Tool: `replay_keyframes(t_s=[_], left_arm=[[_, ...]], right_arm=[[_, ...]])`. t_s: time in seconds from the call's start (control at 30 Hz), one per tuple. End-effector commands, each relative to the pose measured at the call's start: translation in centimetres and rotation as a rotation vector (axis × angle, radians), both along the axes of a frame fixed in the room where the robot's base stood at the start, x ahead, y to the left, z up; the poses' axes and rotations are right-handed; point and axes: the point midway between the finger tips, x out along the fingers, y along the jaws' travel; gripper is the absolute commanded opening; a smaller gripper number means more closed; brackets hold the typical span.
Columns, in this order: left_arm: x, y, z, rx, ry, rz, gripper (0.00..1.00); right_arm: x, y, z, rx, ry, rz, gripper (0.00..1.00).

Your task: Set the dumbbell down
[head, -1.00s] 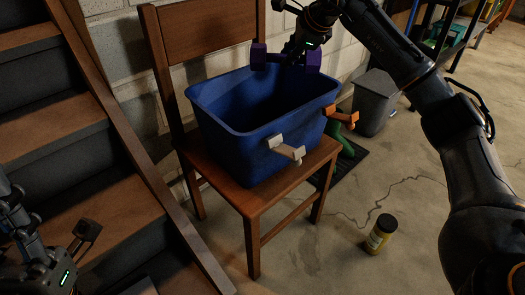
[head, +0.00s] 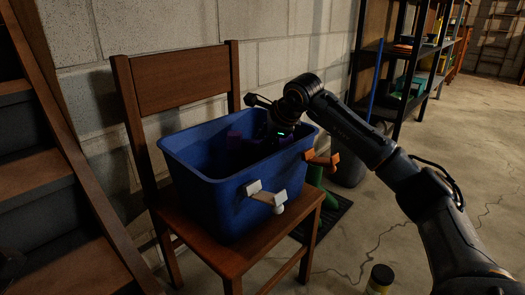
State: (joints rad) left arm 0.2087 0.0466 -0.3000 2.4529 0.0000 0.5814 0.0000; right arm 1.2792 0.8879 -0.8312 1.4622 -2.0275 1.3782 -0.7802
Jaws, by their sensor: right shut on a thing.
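The purple dumbbell (head: 234,140) is down inside the blue bin, below the rim, toward its back wall. One purple end shows dimly, and the rest is hidden by shadow and my gripper. My right gripper (head: 272,146) reaches into the bin from above and is shut on the dumbbell. Its fingertips are hard to make out in the dark. I cannot tell whether the dumbbell touches the bin's floor. The blue bin (head: 215,200) stands upright on the seat of a wooden chair. My left gripper is not in view.
The wooden chair (head: 178,80) stands against a block wall. Wooden stairs (head: 45,190) are at left. A yellow jar (head: 380,279) stands on the floor; shelves (head: 402,50) are behind.

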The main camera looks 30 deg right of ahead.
Motion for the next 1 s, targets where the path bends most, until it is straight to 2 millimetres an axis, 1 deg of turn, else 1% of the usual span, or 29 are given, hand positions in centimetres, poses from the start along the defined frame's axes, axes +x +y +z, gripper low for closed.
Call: replay_keyframes(t_s=[0.1,0.4,0.97,1.0], left_arm=[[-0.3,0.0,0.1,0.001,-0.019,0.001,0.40],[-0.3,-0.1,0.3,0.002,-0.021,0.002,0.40],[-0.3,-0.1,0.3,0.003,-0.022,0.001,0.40],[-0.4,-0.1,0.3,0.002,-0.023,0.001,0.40]], right_arm=[[0.1,0.0,-0.7,0.002,-0.011,0.000,0.00],[0.1,0.0,-0.7,0.001,-0.010,0.000,0.00],[0.1,0.0,-1.9,0.001,-0.010,0.000,0.00],[0.0,0.0,-2.3,0.000,-0.001,0.000,0.24]])
